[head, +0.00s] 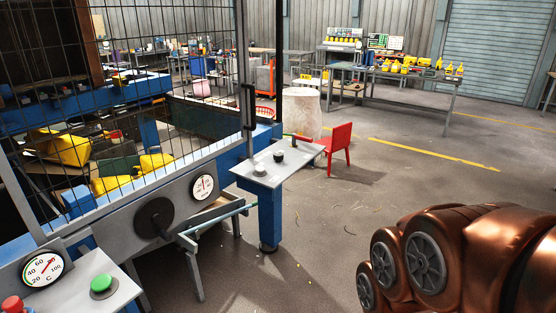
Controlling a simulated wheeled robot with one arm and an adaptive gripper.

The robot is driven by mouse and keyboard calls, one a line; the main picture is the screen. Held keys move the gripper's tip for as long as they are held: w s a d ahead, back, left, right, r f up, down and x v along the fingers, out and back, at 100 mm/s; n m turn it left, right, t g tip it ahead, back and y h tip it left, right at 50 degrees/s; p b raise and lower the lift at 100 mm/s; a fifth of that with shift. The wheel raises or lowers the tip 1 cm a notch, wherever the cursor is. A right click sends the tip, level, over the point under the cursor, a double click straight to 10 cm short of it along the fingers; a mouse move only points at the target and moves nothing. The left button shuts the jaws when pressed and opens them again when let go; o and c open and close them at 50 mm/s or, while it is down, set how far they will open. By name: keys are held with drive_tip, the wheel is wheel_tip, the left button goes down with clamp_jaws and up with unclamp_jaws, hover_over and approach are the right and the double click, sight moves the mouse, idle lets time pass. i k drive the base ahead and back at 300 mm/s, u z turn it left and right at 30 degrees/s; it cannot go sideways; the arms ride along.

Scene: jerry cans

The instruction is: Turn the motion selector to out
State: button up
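A grey control panel (274,168) stands on a blue post in the middle of the view, beside the caged machine. It carries a black knob (279,157) and, nearer to me, another small dark knob (259,170) on a light base. A red part shows at its far edge. I cannot read any labels or tell which knob is the motion selector, nor which way either knob points. My copper-coloured arm fills the lower right, well apart from the panel. My gripper is not in view.
The caged machine (132,192) with gauges and yellow cans inside takes up the left. A panel with a green button (102,285) and a red button (12,305) is at lower left. A red chair (338,146) stands behind the control panel. The floor (335,225) right of the post is mostly clear.

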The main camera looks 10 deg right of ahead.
sight(278, 156)
drive_tip(key=u, duration=0.45)
drive_tip(key=i, duration=1.4)
drive_tip(key=u, duration=0.1)
